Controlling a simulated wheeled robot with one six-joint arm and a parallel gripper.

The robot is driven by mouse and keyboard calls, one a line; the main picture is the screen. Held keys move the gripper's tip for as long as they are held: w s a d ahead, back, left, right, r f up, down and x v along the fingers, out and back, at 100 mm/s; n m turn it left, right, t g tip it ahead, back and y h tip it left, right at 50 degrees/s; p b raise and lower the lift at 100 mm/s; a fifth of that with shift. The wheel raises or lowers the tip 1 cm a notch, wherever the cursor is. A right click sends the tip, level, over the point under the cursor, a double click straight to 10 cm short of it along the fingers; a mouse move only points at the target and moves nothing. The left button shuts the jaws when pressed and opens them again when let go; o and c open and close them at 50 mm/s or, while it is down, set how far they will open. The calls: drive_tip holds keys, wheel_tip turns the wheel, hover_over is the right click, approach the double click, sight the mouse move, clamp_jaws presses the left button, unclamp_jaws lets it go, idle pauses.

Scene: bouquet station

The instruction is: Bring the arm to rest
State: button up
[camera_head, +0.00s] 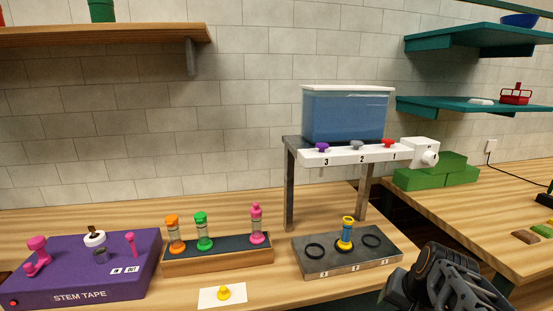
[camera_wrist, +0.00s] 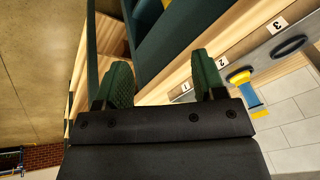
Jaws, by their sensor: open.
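My gripper (camera_head: 432,280) is at the lower right of the head view, to the right of the grey tray (camera_head: 310,265). In the wrist view its two green-padded fingers (camera_wrist: 162,78) are apart with nothing held between them. A yellow and blue vial (camera_head: 347,236) stands upright at the middle place of the grey tray, apart from my gripper. It also shows in the wrist view (camera_wrist: 254,101), to the right of the fingers.
A wooden rack (camera_head: 217,262) holds orange, green and pink vials. A purple stem tape station (camera_head: 80,275) is at left. A blue tank (camera_head: 345,115) stands above a numbered dispenser bar (camera_head: 342,159). Green blocks (camera_head: 435,178) and teal shelves (camera_head: 470,105) are at right.

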drive_tip(key=s+a+r+n+p, duration=0.2)
drive_tip(key=a+n, duration=0.1)
drive_tip(key=a, duration=0.2)
drive_tip(key=s+a+r+n+p, duration=0.1)
drive_tip(key=a+r+n+p, duration=0.2)
drive_tip(key=a+n, duration=0.1)
drive_tip(key=shift+s+a+r, duration=0.2)
drive_tip(key=shift+s+a, duration=0.2)
drive_tip(key=shift+a, duration=0.45)
